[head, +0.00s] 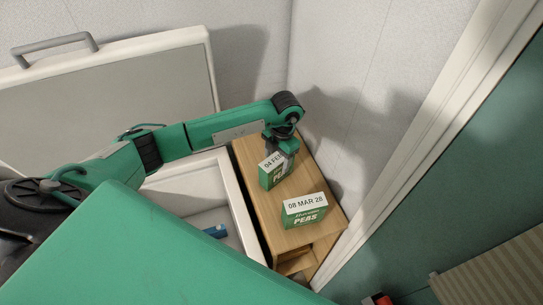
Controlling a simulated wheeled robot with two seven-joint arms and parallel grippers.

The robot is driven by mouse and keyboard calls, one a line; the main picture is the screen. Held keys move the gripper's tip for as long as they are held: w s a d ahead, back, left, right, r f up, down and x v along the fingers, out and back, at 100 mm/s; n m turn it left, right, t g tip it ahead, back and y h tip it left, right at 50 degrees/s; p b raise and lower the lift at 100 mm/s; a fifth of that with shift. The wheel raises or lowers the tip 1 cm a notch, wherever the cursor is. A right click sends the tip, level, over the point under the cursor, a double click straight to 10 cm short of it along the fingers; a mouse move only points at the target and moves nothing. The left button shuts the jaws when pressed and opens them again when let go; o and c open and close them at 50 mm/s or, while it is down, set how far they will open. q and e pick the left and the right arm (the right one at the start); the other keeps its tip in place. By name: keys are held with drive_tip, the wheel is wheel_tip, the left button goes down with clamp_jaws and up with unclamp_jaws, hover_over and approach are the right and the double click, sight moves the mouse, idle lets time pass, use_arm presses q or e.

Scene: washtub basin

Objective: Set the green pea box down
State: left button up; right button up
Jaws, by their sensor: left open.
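A green pea box with a white top label reading 04 FEB (267,179) stands on top of a wooden cabinet (322,243). My left gripper (283,158) points down at this box's back right side and partly covers its label. It is open; whether its fingers touch the box cannot be told. A second green pea box (305,215), labelled 08 MAR 28, stands nearer on the same top, a small gap away. My right gripper is not in view.
Left of the cabinet is a white basin (237,203) with a small blue item (215,231) inside. A raised lid with a grey handle (52,46) stands behind. Walls close off the back and right. A little bare wood lies around the boxes.

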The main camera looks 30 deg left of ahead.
use_arm(q)
wheel_tip(320, 180, up, 12)
drive_tip(key=w+b, duration=0.1)
drive_tip(key=b, duration=0.4)
drive_tip(key=shift+w+d+f, duration=0.15)
drive_tip(key=shift+d+f, duration=0.1)
drive_tip(key=shift+f, duration=0.1)
